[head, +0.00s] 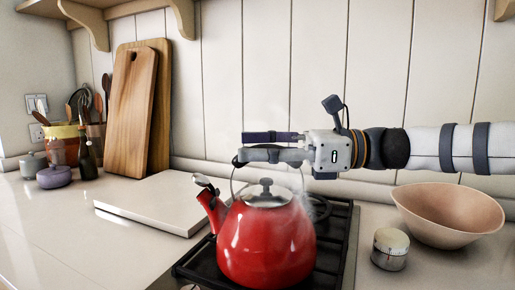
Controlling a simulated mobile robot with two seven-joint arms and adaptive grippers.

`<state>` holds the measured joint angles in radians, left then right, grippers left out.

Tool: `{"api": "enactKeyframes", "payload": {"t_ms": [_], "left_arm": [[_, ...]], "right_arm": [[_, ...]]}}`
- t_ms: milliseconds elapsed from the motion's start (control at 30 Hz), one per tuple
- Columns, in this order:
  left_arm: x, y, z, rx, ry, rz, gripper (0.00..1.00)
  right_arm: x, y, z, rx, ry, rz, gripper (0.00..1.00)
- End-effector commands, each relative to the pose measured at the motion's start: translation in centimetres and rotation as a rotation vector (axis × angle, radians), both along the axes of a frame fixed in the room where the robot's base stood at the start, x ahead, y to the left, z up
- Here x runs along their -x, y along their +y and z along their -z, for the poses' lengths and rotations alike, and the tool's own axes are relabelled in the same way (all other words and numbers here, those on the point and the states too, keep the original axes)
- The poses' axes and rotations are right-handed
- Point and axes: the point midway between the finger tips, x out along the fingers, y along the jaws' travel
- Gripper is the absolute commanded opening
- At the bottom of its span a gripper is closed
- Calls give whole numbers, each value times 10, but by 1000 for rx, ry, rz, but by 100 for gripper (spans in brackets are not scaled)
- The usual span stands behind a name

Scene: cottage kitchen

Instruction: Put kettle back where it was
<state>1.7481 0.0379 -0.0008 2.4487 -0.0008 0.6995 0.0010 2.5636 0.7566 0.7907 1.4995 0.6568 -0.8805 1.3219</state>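A red kettle (266,243) with a steel lid and a dark lid knob stands upright on the black hob grate. Its spout points up to the left, and faint steam shows beside it. Its thin wire handle arches up to my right gripper (270,146). The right gripper comes in level from the right at the top of the handle. My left gripper is out of view.
The black hob (336,238) sits in the pale worktop. A white slab (155,203) lies left of it, with wooden boards (131,112) leaning behind. A round timer (390,249) and a pinkish bowl (448,214) stand right. The front left worktop is clear.

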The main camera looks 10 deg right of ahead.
Motion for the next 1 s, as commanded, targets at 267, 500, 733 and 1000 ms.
{"api": "enactKeyframes", "payload": {"t_ms": [267,500,733,1000], "left_arm": [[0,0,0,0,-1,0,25],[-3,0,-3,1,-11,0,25],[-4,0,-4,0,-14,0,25],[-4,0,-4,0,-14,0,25]], "right_arm": [[1,-11,-5,-2,-2,4,41],[15,-76,-7,-3,-3,4,41],[23,-114,-5,-1,0,2,41],[25,-118,-5,0,2,-1,41]]}}
